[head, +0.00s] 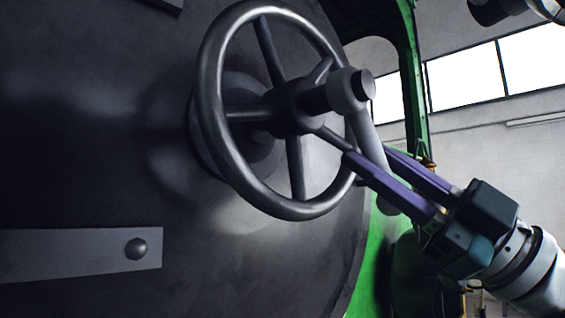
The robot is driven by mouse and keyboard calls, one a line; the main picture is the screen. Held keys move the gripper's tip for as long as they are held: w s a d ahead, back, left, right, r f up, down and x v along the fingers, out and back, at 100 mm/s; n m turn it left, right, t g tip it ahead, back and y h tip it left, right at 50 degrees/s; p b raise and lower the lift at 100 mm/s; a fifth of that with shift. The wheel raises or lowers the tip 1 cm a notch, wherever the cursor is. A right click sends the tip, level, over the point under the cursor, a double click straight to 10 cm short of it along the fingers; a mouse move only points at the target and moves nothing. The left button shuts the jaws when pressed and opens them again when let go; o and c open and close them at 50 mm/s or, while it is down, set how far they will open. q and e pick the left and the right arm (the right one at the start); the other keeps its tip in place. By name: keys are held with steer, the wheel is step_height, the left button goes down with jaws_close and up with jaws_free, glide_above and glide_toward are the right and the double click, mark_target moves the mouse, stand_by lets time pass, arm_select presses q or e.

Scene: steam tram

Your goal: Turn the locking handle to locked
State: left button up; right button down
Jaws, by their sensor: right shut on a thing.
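The locking handle (363,128) is a light grey lever on a round hub in front of the handwheel's centre. Its bar hangs down and slightly to the right from the hub. My right gripper (368,156) comes in from the lower right, with its two purple fingers on either side of the bar, shut on it. The fingers hide part of the bar, and its lower end shows below them. The dark metal handwheel (210,95) stands behind the handle on the round smokebox door (90,130). My left gripper is not in view.
A flat grey strap (70,254) with a round bolt crosses the door at lower left. Green framework (412,90) stands behind the handle to the right. A pale wall with bright windows (465,78) lies farther back.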

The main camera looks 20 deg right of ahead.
steer(key=shift+a+f+m+t, duration=0.2)
steer(key=shift+m+t, duration=0.2)
steer(key=shift+m, duration=0.2)
steer(key=c, duration=0.7)
jaws_free()
steer(key=shift+s+d+f+b, duration=0.2)
steer(key=shift+f+b, duration=0.1)
steer(key=shift+b, duration=0.05)
steer(key=b+v, duration=0.6)
steer(key=v, duration=0.3)
steer(key=shift+s+r, duration=0.15)
